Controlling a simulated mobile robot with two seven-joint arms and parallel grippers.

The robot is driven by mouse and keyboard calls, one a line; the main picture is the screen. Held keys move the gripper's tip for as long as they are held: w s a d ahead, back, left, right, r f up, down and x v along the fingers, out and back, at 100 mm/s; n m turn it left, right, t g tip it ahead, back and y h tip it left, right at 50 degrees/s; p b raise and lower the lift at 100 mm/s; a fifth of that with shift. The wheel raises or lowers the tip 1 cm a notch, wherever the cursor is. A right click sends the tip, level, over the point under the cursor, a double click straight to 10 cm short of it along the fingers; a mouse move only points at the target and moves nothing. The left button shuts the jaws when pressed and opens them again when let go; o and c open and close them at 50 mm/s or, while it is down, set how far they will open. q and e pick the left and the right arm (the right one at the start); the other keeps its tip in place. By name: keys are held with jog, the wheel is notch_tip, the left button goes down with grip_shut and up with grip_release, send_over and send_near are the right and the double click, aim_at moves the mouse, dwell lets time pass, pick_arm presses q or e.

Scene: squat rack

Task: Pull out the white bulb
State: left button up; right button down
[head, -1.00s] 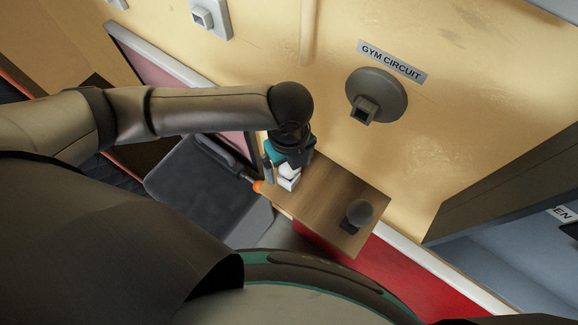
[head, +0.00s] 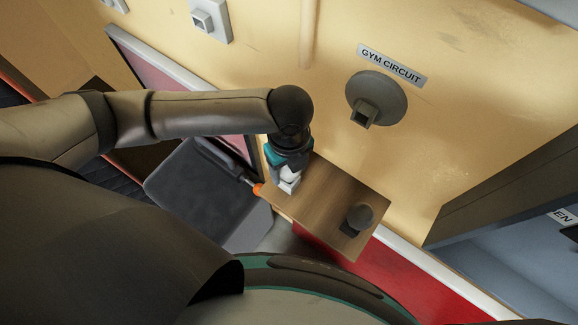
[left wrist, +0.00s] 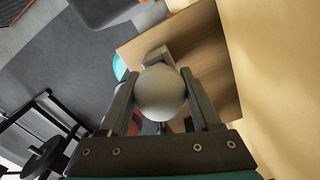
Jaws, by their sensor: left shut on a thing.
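The white bulb (left wrist: 160,92) is a pale round ball between the two fingers of my left gripper (left wrist: 160,100) in the left wrist view. The gripper is shut on it, with a finger on either side. A pale square base (left wrist: 157,56) shows just past the bulb, on the wooden board. In the head view my left gripper (head: 290,165) points down at the board's upper left part, with the white base (head: 288,186) below it. The gripper mostly hides the bulb there. I cannot tell whether bulb and base are apart. My right gripper is not in view.
A dark round knob on a square base (head: 358,218) stands at the far end of the wooden board (head: 325,205). A grey round fixture (head: 377,97) is on the yellow wall under a "GYM CIRCUIT" label (head: 392,66). A dark grey seat (head: 205,190) and orange-tipped handle (head: 257,188) lie left.

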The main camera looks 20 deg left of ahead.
pick_arm(q)
grip_shut()
jog(key=shift+r+p, duration=0.7)
jog(key=shift+p, duration=0.35)
dwell(0.5)
jog(key=shift+r+p, duration=1.3)
jog(key=shift+p, duration=0.2)
jog(key=shift+r+p, duration=1.05)
jog(key=shift+r, duration=2.55)
